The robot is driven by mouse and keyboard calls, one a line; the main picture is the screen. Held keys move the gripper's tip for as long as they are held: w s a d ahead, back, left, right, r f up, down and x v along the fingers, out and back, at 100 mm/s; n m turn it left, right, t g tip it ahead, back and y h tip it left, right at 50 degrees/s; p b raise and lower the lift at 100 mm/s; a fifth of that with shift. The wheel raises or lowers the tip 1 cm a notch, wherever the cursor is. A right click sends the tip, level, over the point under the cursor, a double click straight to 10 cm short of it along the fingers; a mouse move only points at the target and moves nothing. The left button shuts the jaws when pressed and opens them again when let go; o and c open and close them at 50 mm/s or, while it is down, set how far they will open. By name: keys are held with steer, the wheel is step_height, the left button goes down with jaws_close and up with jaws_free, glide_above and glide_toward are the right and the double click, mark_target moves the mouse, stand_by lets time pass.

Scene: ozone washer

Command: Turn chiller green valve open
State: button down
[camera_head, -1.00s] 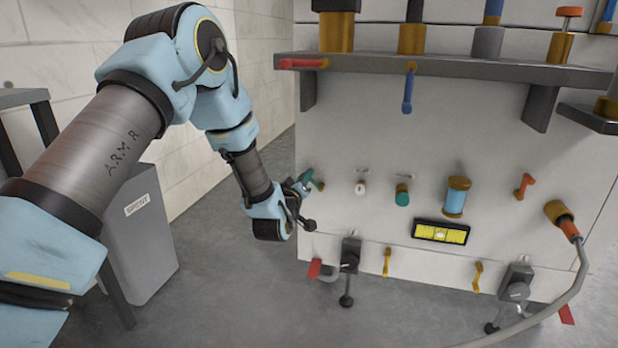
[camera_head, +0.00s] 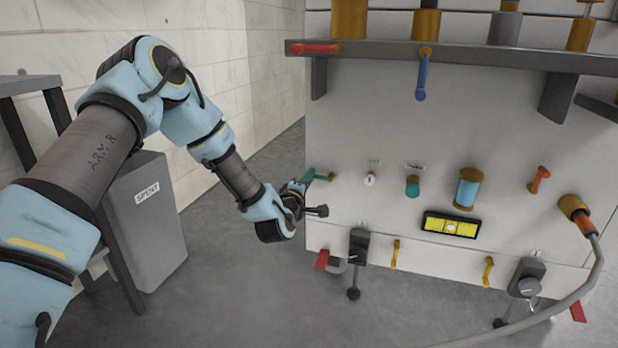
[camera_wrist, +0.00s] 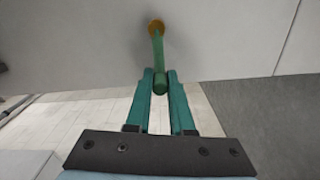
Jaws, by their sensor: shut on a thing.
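The green valve handle (camera_head: 320,177) sticks out to the left from its brass base at the left edge of the white machine panel. In the wrist view the green handle (camera_wrist: 157,50) runs from the brass base (camera_wrist: 156,27) down between my two teal fingers. My gripper (camera_wrist: 160,78) is shut on the handle near its free end. In the head view my gripper (camera_head: 304,185) is at the handle, partly hidden by my wrist.
A white-tipped knob (camera_head: 370,179), a teal knob (camera_head: 413,186) and a blue cylinder (camera_head: 467,188) sit to the right on the panel. A shelf (camera_head: 500,58) juts out above. A grey SPENT bin (camera_head: 150,225) stands left. Floor between is clear.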

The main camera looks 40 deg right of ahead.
steer(key=shift+s+f, duration=0.1)
steer(key=shift+f, duration=0.05)
stand_by(0.4)
steer(key=c, duration=0.8)
jaws_free()
steer(key=shift+a, duration=0.1)
steer(key=p+v, duration=0.3)
steer(key=v, duration=0.7)
steer(key=shift+s+a, duration=0.1)
steer(key=shift+a, duration=0.15)
